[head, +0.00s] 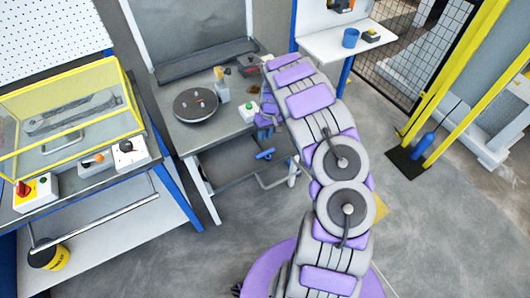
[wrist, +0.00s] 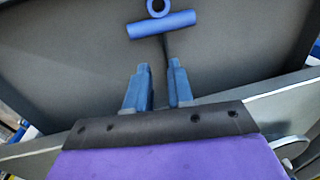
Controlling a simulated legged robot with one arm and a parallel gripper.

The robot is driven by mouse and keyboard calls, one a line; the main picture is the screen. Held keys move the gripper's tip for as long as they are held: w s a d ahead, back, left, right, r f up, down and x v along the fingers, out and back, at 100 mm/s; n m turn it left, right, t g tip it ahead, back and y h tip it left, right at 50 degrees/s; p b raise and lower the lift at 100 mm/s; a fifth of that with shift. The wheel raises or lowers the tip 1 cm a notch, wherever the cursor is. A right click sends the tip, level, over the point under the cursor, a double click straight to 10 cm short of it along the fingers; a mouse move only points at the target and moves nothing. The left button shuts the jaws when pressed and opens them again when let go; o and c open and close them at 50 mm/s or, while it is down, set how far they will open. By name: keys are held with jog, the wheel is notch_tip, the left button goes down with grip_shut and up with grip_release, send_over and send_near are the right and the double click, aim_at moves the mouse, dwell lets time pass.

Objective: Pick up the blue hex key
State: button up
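The blue hex key (wrist: 163,25) shows at the top middle of the wrist view. It has a blue T-shaped handle and a thin dark shaft pointing toward my gripper (wrist: 160,70). The two blue fingers are apart, with a gap between them. The shaft's lower end is near the right fingertip; I cannot tell whether they touch. The handle is beyond the fingertips. In the head view, my gripper (head: 265,124) is at the workbench's right front edge, partly hidden by my arm. A blue bar (head: 264,155) shows just below it; I cannot tell whether it is the hex key.
The grey workbench (head: 217,138) carries a black round disc (head: 195,105), a small bottle (head: 223,91) and a box with a green button (head: 248,111). A yellow-framed enclosure (head: 70,112) stands left. A white shelf (head: 335,46) holds a blue cup (head: 350,38).

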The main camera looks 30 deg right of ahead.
aim_at(260, 146)
jog(key=f, duration=0.1)
jog(key=a+f+b, duration=0.1)
jog(key=f, duration=0.1)
jog(key=a+f, duration=0.1)
jog(key=f, duration=0.1)
jog(key=shift+w+b, duration=0.1)
jog(key=shift+b, duration=0.2)
jog(key=shift+d, duration=0.15)
jog(key=shift+d, duration=0.15)
jog(key=c, duration=0.3)
grip_shut()
